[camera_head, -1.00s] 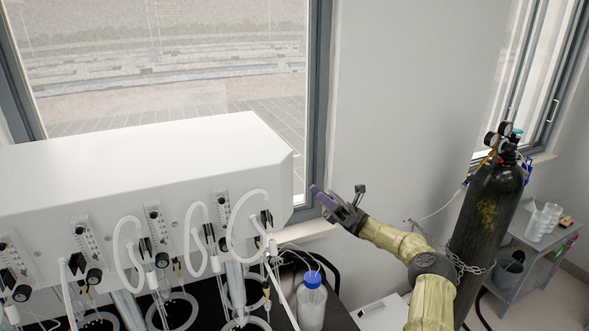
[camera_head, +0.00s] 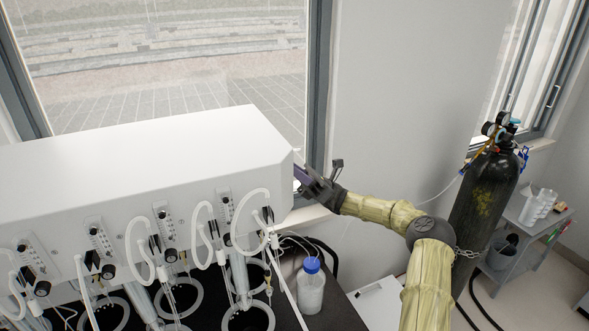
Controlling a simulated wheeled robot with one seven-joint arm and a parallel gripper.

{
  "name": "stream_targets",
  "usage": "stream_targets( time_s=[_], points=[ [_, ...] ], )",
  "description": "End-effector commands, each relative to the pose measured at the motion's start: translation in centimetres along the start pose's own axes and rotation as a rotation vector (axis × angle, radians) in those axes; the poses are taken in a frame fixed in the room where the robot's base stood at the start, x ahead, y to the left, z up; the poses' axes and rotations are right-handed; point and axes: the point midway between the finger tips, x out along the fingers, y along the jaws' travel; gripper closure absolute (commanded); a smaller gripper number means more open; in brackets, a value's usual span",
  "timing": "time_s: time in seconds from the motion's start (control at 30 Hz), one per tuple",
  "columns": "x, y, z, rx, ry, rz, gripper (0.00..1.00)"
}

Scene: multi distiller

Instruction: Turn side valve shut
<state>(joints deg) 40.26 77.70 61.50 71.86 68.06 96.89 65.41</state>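The multi distiller (camera_head: 150,165) is a long white box with several small black valves and looped white tubes along its front. My gripper (camera_head: 301,176) is at its right end, close against the side panel. The fingertips are partly hidden by the box's right edge, so I cannot tell whether they are open or shut or touch anything. The side valve does not show; that side of the box faces away from the view.
A bottle with a blue cap (camera_head: 311,287) stands on the black bench (camera_head: 345,312) below my arm. A black gas cylinder (camera_head: 482,200) with gauges stands chained at the right, with a grey cart (camera_head: 530,240) behind it. The window frame (camera_head: 318,90) is just behind my gripper.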

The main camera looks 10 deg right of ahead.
Motion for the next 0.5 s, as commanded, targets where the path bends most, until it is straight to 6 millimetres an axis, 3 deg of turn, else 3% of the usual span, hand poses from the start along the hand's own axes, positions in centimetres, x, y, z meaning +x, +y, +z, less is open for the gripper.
stream_targets(
  time_s=[0.03, 0.1, 0.5],
  points=[
    [-0.01, 0.0, 0.0, 0.0, 0.0, 0.0, 0.86],
    [-0.01, 0.0, 0.01, 0.0, 0.0, 0.0, 1.0],
    [-0.11, 0.01, -0.68, 0.001, -0.106, 0.002, 1.0]
  ],
)
